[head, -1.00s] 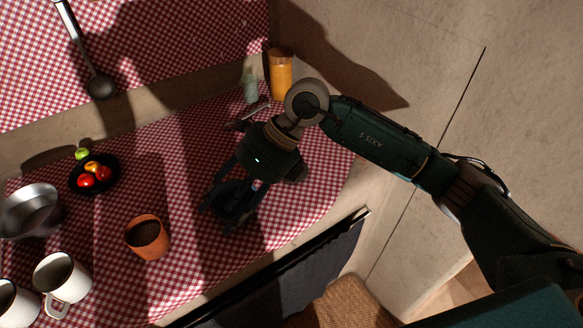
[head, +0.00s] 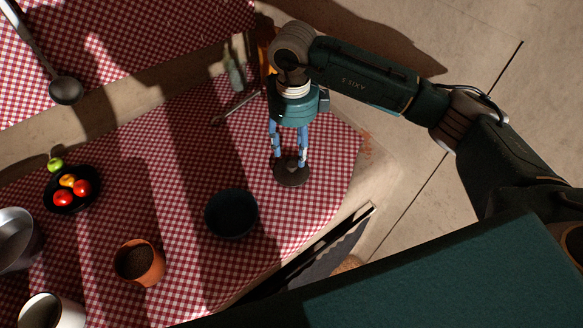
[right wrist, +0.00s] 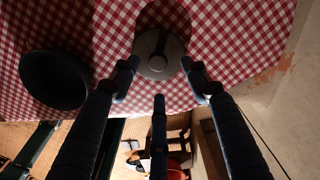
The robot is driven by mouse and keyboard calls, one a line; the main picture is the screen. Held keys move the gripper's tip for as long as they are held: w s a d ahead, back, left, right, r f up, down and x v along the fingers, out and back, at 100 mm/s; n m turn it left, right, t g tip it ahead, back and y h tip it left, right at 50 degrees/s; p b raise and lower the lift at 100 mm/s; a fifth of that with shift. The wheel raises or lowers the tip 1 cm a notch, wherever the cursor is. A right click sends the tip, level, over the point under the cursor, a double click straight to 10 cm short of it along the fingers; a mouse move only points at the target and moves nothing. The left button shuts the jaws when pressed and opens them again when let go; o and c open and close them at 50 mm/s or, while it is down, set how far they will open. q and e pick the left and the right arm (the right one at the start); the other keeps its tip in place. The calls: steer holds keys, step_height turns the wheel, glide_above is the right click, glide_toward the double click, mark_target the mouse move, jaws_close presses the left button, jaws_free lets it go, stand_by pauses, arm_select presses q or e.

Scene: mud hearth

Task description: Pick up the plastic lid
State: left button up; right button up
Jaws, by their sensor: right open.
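The plastic lid (head: 292,175) is a round, dark grey-brown disc lying on the checked cloth near its right end. In the right wrist view the lid (right wrist: 158,55) shows a raised grip across its top. My right gripper (head: 289,157) points down just over the lid, open, with its blue fingers spread. In the right wrist view the fingertips (right wrist: 160,82) are close to the lid's near edge; I cannot tell whether they touch it. Nothing is held between them. My left gripper is not in view.
A dark bowl (head: 231,214) stands left of the lid. A terracotta pot (head: 138,263), a black fruit dish (head: 62,203), a white mug (head: 50,312) and a metal pan (head: 14,238) are further left. A bottle (head: 235,73) stands behind, beside the wall.

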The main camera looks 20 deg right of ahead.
mark_target(291, 164)
steer(key=shift+f, duration=0.4)
steer(key=f+p, duration=0.2)
steer(key=f, duration=0.1)
steer(key=shift+s+a+f, duration=0.1)
steer(key=shift+a+f, duration=0.1)
steer(key=shift+f, duration=0.6)
steer(key=c, duration=1.1)
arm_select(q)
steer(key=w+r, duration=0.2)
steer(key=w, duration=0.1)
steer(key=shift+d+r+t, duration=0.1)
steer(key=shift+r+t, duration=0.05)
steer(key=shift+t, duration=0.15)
arm_select(e)
steer(key=shift+c, duration=0.3)
